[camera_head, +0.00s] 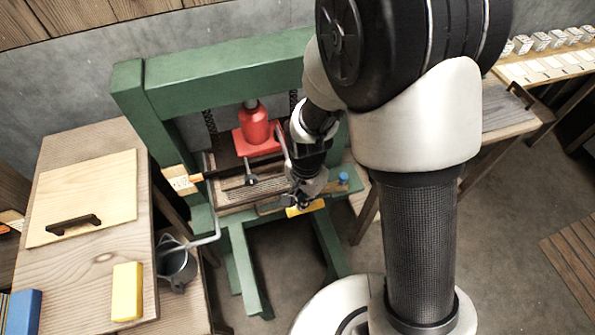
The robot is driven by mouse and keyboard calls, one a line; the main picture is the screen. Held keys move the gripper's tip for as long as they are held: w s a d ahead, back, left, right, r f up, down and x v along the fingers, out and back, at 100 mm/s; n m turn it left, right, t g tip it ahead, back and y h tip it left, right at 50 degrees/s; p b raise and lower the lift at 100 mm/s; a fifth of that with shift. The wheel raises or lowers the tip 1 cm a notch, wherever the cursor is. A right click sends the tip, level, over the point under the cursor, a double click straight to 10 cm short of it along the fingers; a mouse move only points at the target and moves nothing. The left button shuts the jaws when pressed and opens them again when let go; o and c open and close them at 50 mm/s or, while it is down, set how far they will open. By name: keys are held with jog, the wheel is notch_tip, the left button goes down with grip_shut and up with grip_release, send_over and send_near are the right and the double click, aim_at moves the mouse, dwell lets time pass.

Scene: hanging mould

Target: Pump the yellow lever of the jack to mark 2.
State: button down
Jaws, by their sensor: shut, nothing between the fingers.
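The red jack (254,128) stands in the green press frame (225,62), above the mould area. The yellow lever end (306,208) shows low at the front of the press, just below my gripper (298,199). My gripper is shut and empty, fingers pointing down. It partly covers the lever, and I cannot tell whether it touches it. The rest of the lever is hidden behind my gripper and arm. A pale mark plate (182,180) with an orange pointer (198,178) is on the left post; its marks are too small to read.
A wooden table (95,270) on the left holds a board with a black handle (73,224), a yellow block (127,291) and a blue block (26,311). A bench with small white items (540,70) is at the right.

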notch_tip(320, 180, down, 5)
jog(key=b, duration=0.3)
jog(key=shift+f+b, duration=0.1)
jog(key=shift+b, duration=0.2)
notch_tip(320, 180, up, 14)
jog(key=p, duration=1.1)
jog(key=shift+r, duration=0.25)
jog(key=shift+f, duration=0.1)
dwell(1.5)
